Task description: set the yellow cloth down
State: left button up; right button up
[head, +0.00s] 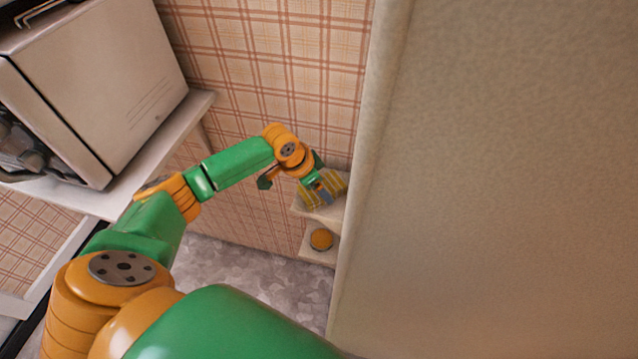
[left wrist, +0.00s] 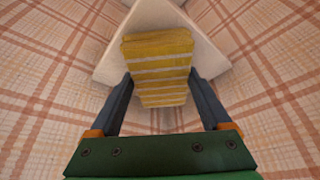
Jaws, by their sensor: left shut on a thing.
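The yellow cloth (head: 335,184) has pale stripes and looks like a folded block. My left gripper (head: 322,192) is shut on it at the small corner shelf (head: 330,213). In the left wrist view the cloth (left wrist: 158,48) lies between the two dark fingers of the left gripper (left wrist: 160,80), one along each side. The pale shelf (left wrist: 213,62) shows behind the cloth there. I cannot tell whether the cloth touches the shelf or is held just above it. My right gripper is in neither view.
A lower shelf (head: 314,252) holds a round orange thing (head: 321,239). A large beige panel (head: 490,180) stands close on the right. On the left, a pale boxy appliance (head: 110,85) sits on a white shelf (head: 75,193). Plaid walls (head: 280,70) close in behind the corner shelf.

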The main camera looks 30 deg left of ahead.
pick_arm(q)
jog(key=shift+f, duration=0.1)
jog(key=o, duration=1)
jog(key=shift+r, duration=0.25)
jog(key=v, duration=1.1)
jog(key=shift+s+r+p, duration=0.2)
jog(key=shift+r+p, duration=0.15)
jog(key=shift+a, duration=0.1)
